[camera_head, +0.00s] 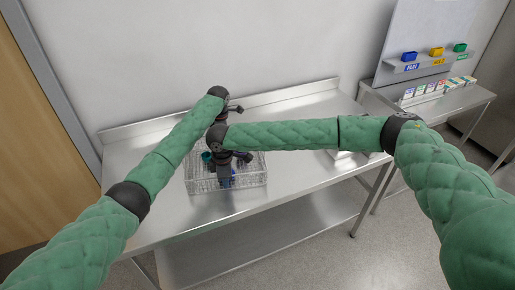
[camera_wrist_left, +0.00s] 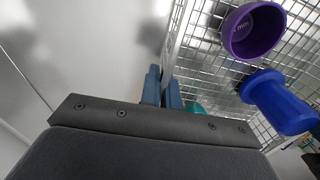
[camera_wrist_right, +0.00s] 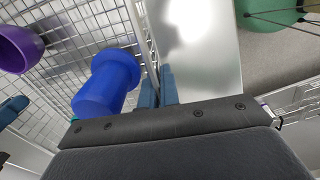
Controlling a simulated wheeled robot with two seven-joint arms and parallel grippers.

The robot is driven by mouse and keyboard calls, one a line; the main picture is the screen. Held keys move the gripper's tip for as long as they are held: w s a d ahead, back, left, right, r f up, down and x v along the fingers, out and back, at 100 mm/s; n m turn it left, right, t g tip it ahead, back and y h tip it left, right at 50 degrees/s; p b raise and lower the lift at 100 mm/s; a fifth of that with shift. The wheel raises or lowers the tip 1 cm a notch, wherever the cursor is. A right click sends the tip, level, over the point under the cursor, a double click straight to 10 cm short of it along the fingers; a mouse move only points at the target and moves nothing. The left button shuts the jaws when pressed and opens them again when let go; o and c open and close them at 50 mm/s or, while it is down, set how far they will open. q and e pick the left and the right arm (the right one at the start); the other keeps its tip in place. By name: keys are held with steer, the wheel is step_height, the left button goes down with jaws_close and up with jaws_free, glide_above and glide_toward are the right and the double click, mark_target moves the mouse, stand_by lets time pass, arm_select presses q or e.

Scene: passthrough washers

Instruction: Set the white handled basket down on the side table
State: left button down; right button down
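The white handled basket (camera_head: 255,179), a wire-mesh basket, is at the steel table (camera_head: 290,181) in the head view. I cannot tell whether its bottom touches the top. It holds a purple cup (camera_wrist_left: 253,30), a blue cup (camera_wrist_left: 280,101) and a teal item (camera_head: 207,156). My right gripper (camera_head: 226,181) points down at the basket's near side; its fingers (camera_wrist_right: 157,90) look closed on the wire rim. My left gripper's fingers (camera_wrist_left: 163,90) also look closed on the wire rim. In the head view they are hidden behind my right arm.
The steel table has a raised back edge against the wall and a lower shelf. Its top is clear left of the basket. At right, a second steel bench (camera_head: 455,101) carries several small boxes, with blue, yellow and green bins (camera_head: 460,47) on a rack above.

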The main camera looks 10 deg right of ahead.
arm_select(q)
steer(key=c, duration=1.6)
jaws_free()
steer(key=shift+s+f, duration=0.1)
steer(key=shift+f, duration=0.05)
steer(key=shift+c, duration=0.2)
arm_select(e)
steer(key=c, duration=1.6)
jaws_free()
steer(key=shift+w, duration=0.15)
steer(key=shift+c, duration=0.2)
arm_select(q)
steer(key=shift+r, duration=0.2)
step_height(320, 180, up, 10)
steer(key=shift+d+r, duration=0.1)
steer(key=shift+r, duration=0.75)
arm_select(e)
step_height(320, 180, up, 12)
steer(key=shift+f, duration=0.1)
